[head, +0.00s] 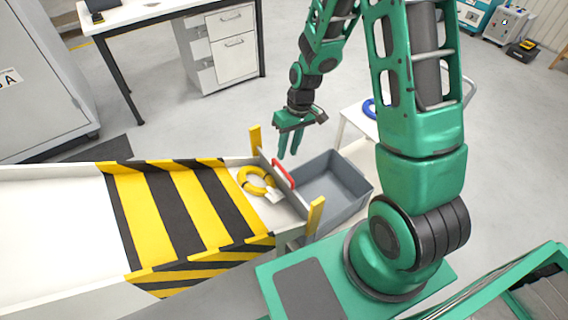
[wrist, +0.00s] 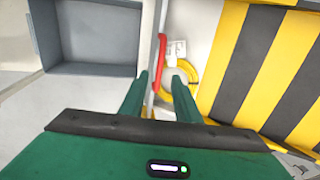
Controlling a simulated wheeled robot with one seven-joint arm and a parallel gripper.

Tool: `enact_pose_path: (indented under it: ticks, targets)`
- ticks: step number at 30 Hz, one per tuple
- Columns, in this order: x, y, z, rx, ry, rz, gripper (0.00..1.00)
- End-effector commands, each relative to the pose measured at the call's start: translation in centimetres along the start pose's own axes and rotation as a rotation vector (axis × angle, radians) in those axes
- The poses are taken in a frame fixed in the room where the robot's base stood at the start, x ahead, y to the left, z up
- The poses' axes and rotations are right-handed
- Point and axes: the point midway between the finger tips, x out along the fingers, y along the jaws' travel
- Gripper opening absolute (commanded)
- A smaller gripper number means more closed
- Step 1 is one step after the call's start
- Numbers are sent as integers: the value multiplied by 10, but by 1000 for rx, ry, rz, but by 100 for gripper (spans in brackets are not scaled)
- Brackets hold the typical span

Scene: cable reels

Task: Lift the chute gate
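The chute gate (head: 292,191) is a thin upright panel with a red handle (head: 283,173) on top, between two yellow posts at the chute's lower end. It is down, and a yellow cable reel (head: 256,182) lies on the chute just behind it. My gripper (head: 287,156) points down just above the gate near the red handle. In the wrist view, the two green fingers (wrist: 163,82) are apart, with the gate's edge line between them and the red handle (wrist: 160,56) just ahead of the fingertips. The yellow reel (wrist: 185,76) is partly hidden by a finger. Nothing is held.
A grey bin (head: 333,187) stands just beyond the gate. The chute (head: 60,220) has black and yellow stripes and raised side walls. A white table with a blue reel (head: 370,108) is behind my arm. A desk and drawers stand farther back.

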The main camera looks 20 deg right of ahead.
Motion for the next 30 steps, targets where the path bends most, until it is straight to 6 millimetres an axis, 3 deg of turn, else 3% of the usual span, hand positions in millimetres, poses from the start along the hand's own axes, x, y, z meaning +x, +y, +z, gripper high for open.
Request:
enact_pose_path:
  ticks: [6, 12, 26, 30]
  targets:
    - [37, 0, 1, 1, -4, -1, 29]
    - [60, 0, 1, 1, -3, 0, 29]
    - [69, 1, 0, 1, 0, 1, 29]
    - [69, 1, 0, 2, 0, 1, 1]
